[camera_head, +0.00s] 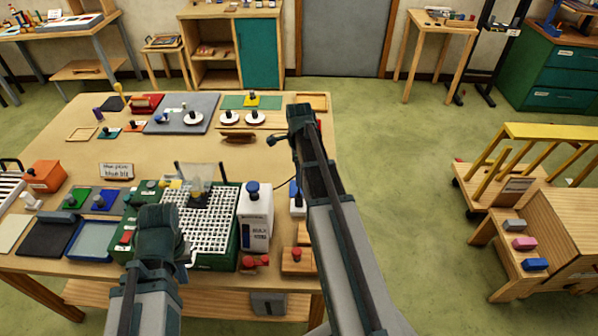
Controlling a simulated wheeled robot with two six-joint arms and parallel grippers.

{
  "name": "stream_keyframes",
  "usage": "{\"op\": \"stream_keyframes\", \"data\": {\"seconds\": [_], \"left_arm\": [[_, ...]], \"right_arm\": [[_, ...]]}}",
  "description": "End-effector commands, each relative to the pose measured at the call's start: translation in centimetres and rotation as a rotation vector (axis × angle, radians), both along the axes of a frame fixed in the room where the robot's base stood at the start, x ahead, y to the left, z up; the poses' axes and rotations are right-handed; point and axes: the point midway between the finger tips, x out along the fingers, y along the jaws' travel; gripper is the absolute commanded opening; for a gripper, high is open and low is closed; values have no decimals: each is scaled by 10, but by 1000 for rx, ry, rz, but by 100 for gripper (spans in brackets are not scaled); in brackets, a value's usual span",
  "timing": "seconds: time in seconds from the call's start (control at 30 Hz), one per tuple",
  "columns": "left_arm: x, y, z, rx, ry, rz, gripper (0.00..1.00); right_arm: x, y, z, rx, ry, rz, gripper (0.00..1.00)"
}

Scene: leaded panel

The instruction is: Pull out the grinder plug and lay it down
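The grinder (208,218) is a green box with a white grid top. It stands near the table's front edge, with a clear upright shield (200,178) and a dark part at its back. I cannot make out the plug. My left gripper (160,220) is over the left front part of the grinder, seen from behind, and it hides part of that side. Its fingers do not show clearly. My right gripper (300,122) is at the table's right edge, beyond the grinder. A small dark curved piece (279,141) shows at its left side; I cannot tell what it is.
A white bottle (256,217) stands right of the grinder, with red knobs (255,262) in front. A grey board (181,113) is at the back. The table's middle (165,152) is mostly clear.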

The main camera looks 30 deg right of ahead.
Motion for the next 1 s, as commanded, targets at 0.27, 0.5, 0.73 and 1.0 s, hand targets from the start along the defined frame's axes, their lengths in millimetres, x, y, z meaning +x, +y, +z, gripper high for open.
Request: {"op": "stream_keyframes", "data": {"seconds": [0.27,0.5,0.73,1.0], "left_arm": [[0,0,-31,1,0,-6,0],[0,0,-65,2,1,-13,0],[0,0,-98,2,1,-15,0],[0,0,-130,3,0,-13,0]], "right_arm": [[0,0,-31,0,0,2,72],[0,0,-65,0,0,2,72],[0,0,-98,0,0,2,72],[0,0,-130,0,0,2,72]]}}
